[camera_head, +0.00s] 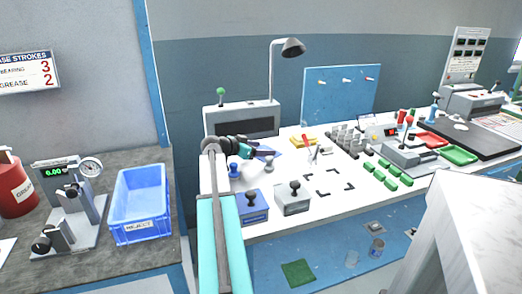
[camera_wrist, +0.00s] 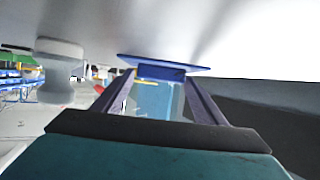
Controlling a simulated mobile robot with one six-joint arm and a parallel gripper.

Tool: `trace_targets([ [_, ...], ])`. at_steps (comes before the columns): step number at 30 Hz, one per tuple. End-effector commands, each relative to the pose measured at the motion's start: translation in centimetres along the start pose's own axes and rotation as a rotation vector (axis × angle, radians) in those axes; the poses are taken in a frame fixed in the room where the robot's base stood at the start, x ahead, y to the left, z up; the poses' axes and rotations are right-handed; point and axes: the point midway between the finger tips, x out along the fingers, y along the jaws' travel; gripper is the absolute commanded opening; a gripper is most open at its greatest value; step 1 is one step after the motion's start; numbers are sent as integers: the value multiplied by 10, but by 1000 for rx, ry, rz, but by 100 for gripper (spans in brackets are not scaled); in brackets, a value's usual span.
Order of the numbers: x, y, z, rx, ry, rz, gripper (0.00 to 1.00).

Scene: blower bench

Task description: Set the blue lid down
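The blue lid (camera_wrist: 165,63) shows in the wrist view as a thin flat plate with a block-like grip (camera_wrist: 160,73) beneath it in the picture. My gripper (camera_wrist: 160,78) has its two dark fingers on either side of that grip, and they look closed on it. In the head view my gripper (camera_head: 262,153) is low over the back left part of the white bench, with the blue lid (camera_head: 273,151) at its fingertips, partly hidden by them. I cannot tell whether the lid touches the bench.
A pale knob (camera_head: 268,163) and a blue knob (camera_head: 234,170) stand close to my gripper. A blue box (camera_head: 252,211) and a grey box (camera_head: 293,204), each with a black knob, stand in front. Black corner marks (camera_head: 329,181) frame bare bench.

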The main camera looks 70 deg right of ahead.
Motion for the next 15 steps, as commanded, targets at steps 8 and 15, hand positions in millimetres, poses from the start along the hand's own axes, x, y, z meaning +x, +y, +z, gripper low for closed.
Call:
trace_targets([
  [8, 0, 0, 0, 0, 0, 0, 73],
  [15, -2, 0, -2, 0, 0, -1, 73],
])
